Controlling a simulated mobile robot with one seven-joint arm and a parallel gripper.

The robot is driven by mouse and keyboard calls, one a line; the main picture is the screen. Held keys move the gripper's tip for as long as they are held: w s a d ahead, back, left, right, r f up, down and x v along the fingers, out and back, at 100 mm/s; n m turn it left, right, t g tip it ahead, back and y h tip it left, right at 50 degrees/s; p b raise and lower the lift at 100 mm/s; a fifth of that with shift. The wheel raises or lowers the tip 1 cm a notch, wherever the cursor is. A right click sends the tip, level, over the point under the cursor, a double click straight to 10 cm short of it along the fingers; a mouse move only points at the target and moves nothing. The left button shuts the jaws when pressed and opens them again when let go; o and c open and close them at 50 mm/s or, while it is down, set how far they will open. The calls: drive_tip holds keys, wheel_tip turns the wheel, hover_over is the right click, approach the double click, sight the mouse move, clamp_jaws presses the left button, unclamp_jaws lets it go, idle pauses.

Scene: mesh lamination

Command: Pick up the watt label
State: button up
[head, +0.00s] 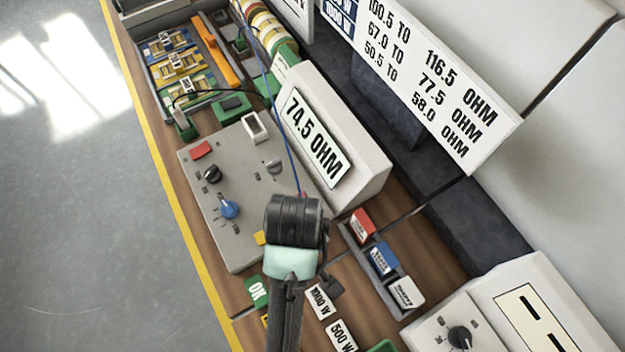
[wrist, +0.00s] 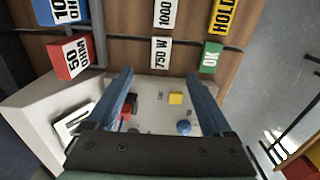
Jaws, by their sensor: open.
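White watt labels lie in a row on the brown bench. In the wrist view the 750 W label (wrist: 161,53) lies just beyond my fingertips, with the 1000 W label (wrist: 166,13) farther up. In the head view the 1000 W label (head: 319,300) and the 500 W label (head: 342,335) lie right of my arm; the 750 W label cannot be made out there. My gripper (wrist: 160,76) is open and empty, its blue fingers spread over the grey control panel (wrist: 150,105). In the head view my wrist hides the fingers. The meter display (head: 316,137) reads 74.5 OHM.
A green OK tag (wrist: 211,57) and yellow HOLD tag (wrist: 224,16) lie right of the watt labels. A grey tray (head: 350,238) with red, blue and white blocks stands to the right in the head view. The panel (head: 240,250) has knobs; a blue wire (head: 281,130) runs above it.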

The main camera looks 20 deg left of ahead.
drive_tip(key=f, duration=0.7)
drive_tip(key=shift+s+f, duration=0.15)
drive_tip(key=shift+s, duration=0.15)
drive_tip(key=shift+w+a+f+p, duration=0.15)
drive_tip(key=shift+f+p, duration=0.15)
drive_tip(key=shift+f, duration=1.1)
drive_tip(key=shift+w+d+f+p, duration=0.1)
drive_tip(key=shift+f+p, duration=0.15)
drive_tip(key=shift+f, duration=1.15)
clamp_jaws()
